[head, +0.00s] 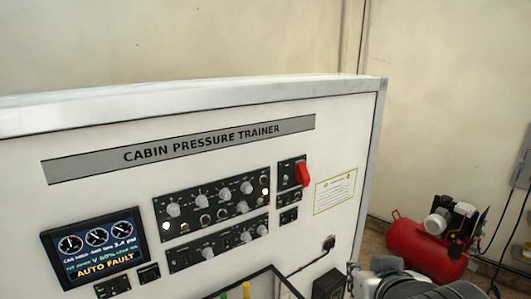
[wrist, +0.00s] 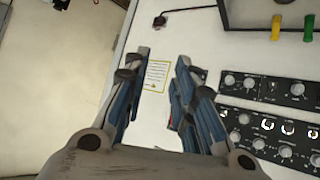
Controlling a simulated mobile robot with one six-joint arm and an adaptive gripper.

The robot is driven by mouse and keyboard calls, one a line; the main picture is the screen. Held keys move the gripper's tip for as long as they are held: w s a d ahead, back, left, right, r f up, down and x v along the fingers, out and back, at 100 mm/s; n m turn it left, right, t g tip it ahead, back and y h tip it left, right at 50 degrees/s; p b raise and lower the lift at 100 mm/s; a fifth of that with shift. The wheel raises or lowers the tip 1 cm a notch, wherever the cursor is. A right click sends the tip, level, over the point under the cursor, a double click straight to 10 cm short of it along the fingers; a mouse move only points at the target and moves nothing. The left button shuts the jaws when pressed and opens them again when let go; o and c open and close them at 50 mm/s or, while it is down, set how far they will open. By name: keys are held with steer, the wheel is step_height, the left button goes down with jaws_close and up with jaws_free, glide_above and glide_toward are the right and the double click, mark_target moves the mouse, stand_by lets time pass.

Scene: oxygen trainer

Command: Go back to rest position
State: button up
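My gripper (wrist: 163,85) is open and empty in the wrist view, its two blue-grey fingers apart over the white trainer panel. A yellow-edged label (wrist: 157,76) shows between the fingers, behind them. In the head view only part of my arm shows at the bottom right, and the fingertips are not visible there. The cabin pressure trainer (head: 225,95) stands upright with a white face. Its screen (head: 95,251) reads AUTO FAULT. A red switch handle (head: 302,174) sits at the upper right of the knobs; in the wrist view my right finger mostly hides that area.
A knob panel (head: 213,203) is on the trainer face, and it also shows in the wrist view (wrist: 262,92). Green and yellow handles (wrist: 277,27) are at the wrist view's top right. A red compressor (head: 427,248) stands on the floor at right, with cables on the wall beside it.

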steer(key=s+a+f+g+y, duration=0.1)
steer(key=s+a+f+g, duration=0.15)
steer(key=s, duration=0.45)
steer(key=s+a+f+g+y, duration=0.1)
steer(key=s+f+g, duration=0.15)
steer(key=s, duration=0.35)
step_height(320, 180, down, 30)
steer(key=s+g+b, duration=0.1)
steer(key=b, duration=2.6)
steer(key=shift+s+n+b, duration=0.4)
